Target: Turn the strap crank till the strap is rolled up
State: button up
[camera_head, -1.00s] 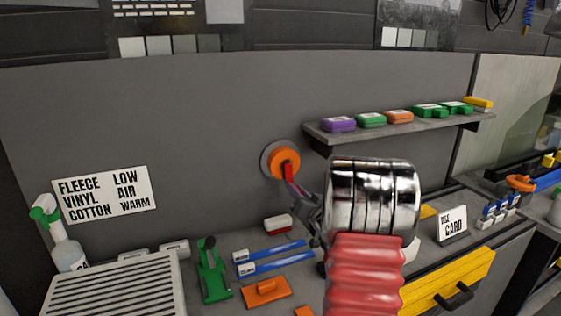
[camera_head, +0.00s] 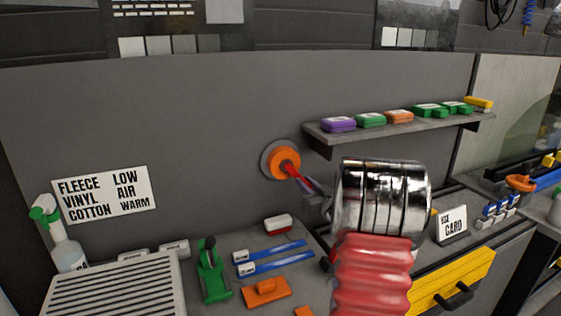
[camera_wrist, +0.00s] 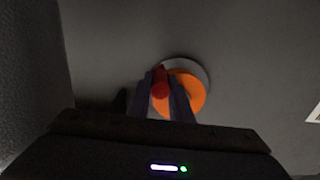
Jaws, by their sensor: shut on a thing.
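The strap crank (camera_head: 275,163) is an orange disc on a grey round plate, mounted on the dark grey upright panel. A red handle (camera_head: 293,172) sticks out from it. My gripper (camera_head: 304,182) is shut on the red handle, to the lower right of the disc's middle. In the wrist view the orange disc (camera_wrist: 190,94) shows behind the red handle (camera_wrist: 160,86), which sits between my two fingers (camera_wrist: 160,95). Two blue straps (camera_head: 275,260) with white ends lie flat on the bench below; I cannot tell whether either belongs to the crank.
A shelf (camera_head: 400,130) with several coloured blocks juts from the panel at the right of the crank. Below stand a green clamp-like tool (camera_head: 212,275), an orange pad (camera_head: 266,292), a grey slatted box (camera_head: 115,290) and a spray bottle (camera_head: 66,245).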

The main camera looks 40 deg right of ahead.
jog(key=shift+s+d+r+n, duration=0.25)
jog(key=shift+d+r+n, duration=0.2)
jog(key=shift+d+n, duration=0.45)
jog(key=shift+a, duration=0.15)
jog(key=o, duration=0.9)
jog(key=shift+f, duration=0.1)
jog(key=shift+o, duration=0.2)
jog(key=shift+s, duration=0.15)
jog(key=v, duration=0.9)
jog(key=shift+s+a, duration=0.15)
jog(key=shift+s, duration=0.15)
